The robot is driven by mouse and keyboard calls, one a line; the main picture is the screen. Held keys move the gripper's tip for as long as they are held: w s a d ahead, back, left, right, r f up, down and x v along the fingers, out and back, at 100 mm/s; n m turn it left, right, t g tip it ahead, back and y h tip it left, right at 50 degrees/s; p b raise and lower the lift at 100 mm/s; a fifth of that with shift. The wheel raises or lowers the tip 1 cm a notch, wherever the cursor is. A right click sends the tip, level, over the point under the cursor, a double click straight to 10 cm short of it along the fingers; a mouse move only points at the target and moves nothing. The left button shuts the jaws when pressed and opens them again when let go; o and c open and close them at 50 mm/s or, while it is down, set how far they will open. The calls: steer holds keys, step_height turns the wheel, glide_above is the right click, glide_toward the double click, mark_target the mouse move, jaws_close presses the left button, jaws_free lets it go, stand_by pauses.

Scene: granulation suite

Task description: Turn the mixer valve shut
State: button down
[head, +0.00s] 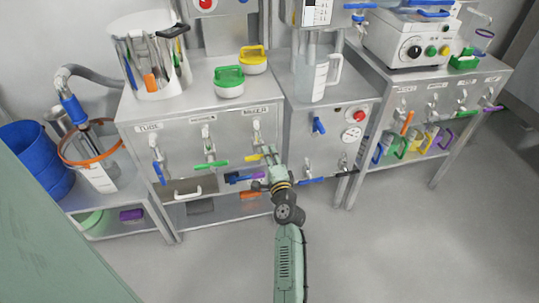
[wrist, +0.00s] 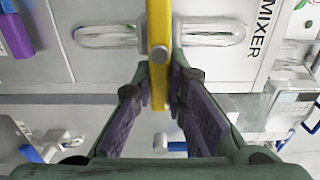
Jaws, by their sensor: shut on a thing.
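The mixer valve's yellow lever (head: 254,157) is on the front of the steel cabinet, below the MIXER label (head: 262,112). In the wrist view the yellow lever (wrist: 158,35) runs up and down the picture, crosswise to the metal pipe (wrist: 205,32) behind it. My gripper (head: 267,153) is at the right part of the lever in the head view. In the wrist view its fingers (wrist: 160,85) are closed on the lever, one on each side. The fingers hide part of the lever in the head view.
A green-handled valve (head: 209,163) and a blue-handled valve (head: 158,170) are to the left on the same cabinet. A blue lever (head: 310,181) is just right of my gripper. Open floor (head: 390,245) lies in front.

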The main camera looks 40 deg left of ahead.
steer(key=c, duration=1.6)
jaws_free()
steer(key=v, duration=1.2)
